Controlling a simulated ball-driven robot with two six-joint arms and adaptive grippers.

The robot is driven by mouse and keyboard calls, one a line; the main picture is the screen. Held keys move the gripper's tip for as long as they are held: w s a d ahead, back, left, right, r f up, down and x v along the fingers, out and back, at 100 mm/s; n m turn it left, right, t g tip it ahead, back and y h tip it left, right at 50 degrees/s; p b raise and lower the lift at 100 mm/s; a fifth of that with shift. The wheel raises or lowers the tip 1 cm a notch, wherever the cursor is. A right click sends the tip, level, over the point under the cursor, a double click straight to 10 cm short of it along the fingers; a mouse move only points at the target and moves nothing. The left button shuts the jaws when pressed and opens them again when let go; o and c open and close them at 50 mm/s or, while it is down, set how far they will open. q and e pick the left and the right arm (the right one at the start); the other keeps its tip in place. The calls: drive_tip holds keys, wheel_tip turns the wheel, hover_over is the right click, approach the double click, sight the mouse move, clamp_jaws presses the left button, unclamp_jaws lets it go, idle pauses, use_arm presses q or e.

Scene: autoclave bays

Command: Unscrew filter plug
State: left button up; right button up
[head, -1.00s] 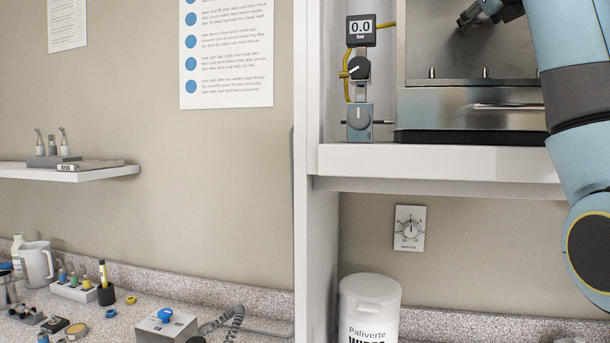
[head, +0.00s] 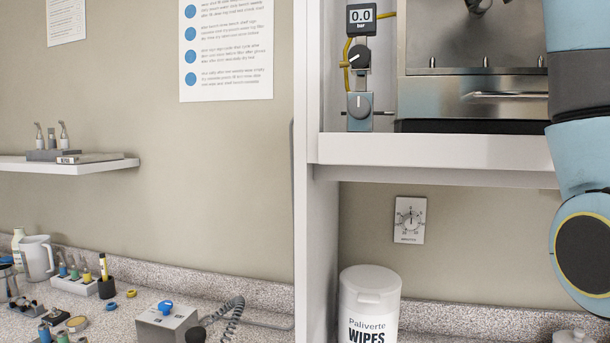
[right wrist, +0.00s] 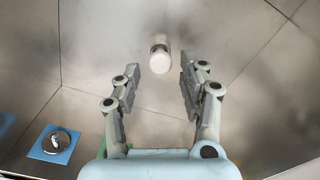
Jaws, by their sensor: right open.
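A white, round-ended cylindrical plug (right wrist: 160,58), apparently the filter plug, sticks out from the metal wall of the autoclave chamber in the right wrist view. My right gripper (right wrist: 160,70) is open, with one finger on either side of the plug and a visible gap to each. Nothing is between the pads except the plug's line. In the head view only a small dark part of the right gripper (head: 478,5) shows at the top edge, inside the steel chamber (head: 425,58). My left gripper is not in view.
A blue square plate with a metal knob (right wrist: 55,144) is at lower left inside the chamber. Beside the chamber stand a pressure display (head: 361,17) and valve knob (head: 360,105). A wipes tub (head: 370,300) stands below the white shelf (head: 430,152).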

drive_tip(key=v, duration=0.7)
drive_tip(key=shift+s, duration=0.25)
drive_tip(key=shift+f, duration=0.15)
